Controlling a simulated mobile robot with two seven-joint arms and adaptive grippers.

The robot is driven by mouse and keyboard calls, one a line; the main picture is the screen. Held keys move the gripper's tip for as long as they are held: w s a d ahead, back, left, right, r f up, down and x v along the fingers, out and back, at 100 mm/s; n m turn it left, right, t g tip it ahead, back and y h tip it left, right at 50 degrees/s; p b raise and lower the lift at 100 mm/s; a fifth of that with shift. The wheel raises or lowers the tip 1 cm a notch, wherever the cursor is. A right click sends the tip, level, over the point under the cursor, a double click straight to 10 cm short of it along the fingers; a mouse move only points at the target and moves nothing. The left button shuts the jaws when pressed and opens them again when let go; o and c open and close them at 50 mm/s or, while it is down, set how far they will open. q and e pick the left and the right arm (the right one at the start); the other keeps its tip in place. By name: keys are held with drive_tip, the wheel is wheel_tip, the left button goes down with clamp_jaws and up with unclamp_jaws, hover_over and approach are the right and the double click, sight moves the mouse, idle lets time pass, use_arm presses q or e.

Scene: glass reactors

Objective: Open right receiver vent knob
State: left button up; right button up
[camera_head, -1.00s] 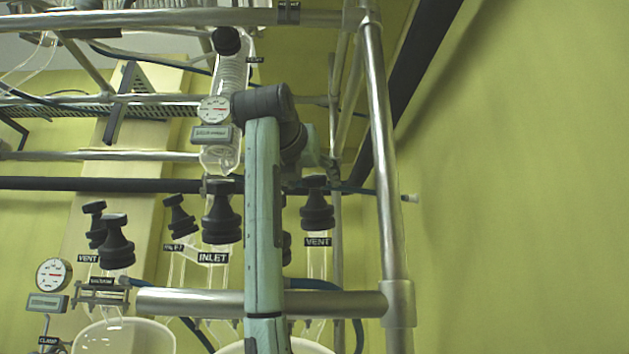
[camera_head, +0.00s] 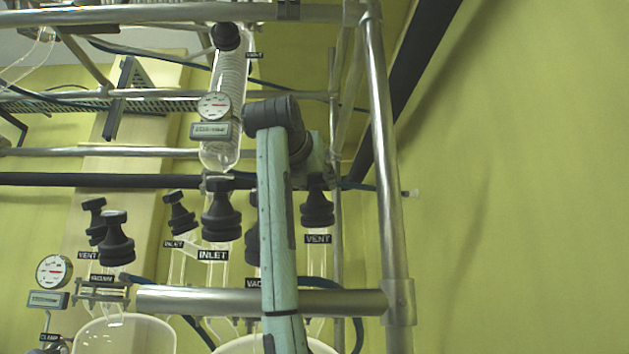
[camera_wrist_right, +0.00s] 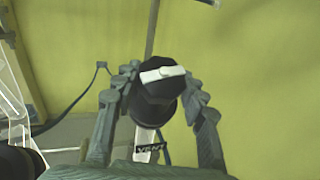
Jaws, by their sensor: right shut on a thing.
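The right receiver vent knob (camera_head: 317,205) is black and sits on a glass neck above a "VENT" label (camera_head: 318,239), at the right of the lower row in the head view. In the right wrist view the knob (camera_wrist_right: 158,92) has a white bar across its top, and a "VENT" label hangs below it. My right gripper (camera_wrist_right: 161,82) is shut on this knob, one finger on each side. In the head view my forearm and wrist reach up beside the knob, and the fingers are mostly hidden. My left gripper is not in view.
A black inlet knob (camera_head: 221,210) and a partly hidden vacuum knob (camera_head: 252,245) stand close to the left of my arm. A steel rail (camera_head: 200,301) crosses in front, and a steel post (camera_head: 384,200) stands to the right. Free wall lies beyond it.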

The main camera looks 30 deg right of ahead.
drive_tip(key=shift+n+t+y, duration=0.3)
drive_tip(key=shift+n+t, duration=0.1)
drive_tip(key=shift+n+t+y, duration=0.5)
drive_tip(key=shift+n+y, duration=0.1)
drive_tip(key=n+t+y+b, duration=0.1)
drive_tip(key=n+y, duration=0.2)
drive_tip(key=shift+s+n+t, duration=0.1)
drive_tip(key=shift+n+t, duration=0.3)
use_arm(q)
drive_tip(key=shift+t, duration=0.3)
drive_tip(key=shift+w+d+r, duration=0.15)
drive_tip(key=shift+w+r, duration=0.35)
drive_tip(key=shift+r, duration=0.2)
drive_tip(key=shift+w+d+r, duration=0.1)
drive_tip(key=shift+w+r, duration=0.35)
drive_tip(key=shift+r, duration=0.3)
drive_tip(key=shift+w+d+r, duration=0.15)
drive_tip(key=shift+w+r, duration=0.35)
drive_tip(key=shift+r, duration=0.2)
use_arm(e)
drive_tip(key=shift+r+n+t+y, duration=0.1)
drive_tip(key=shift+n+t+y, duration=0.3)
drive_tip(key=shift+n+y, duration=0.8)
drive_tip(key=shift+d, duration=0.1)
drive_tip(key=o, duration=1.2)
drive_tip(key=shift+c, duration=0.2)
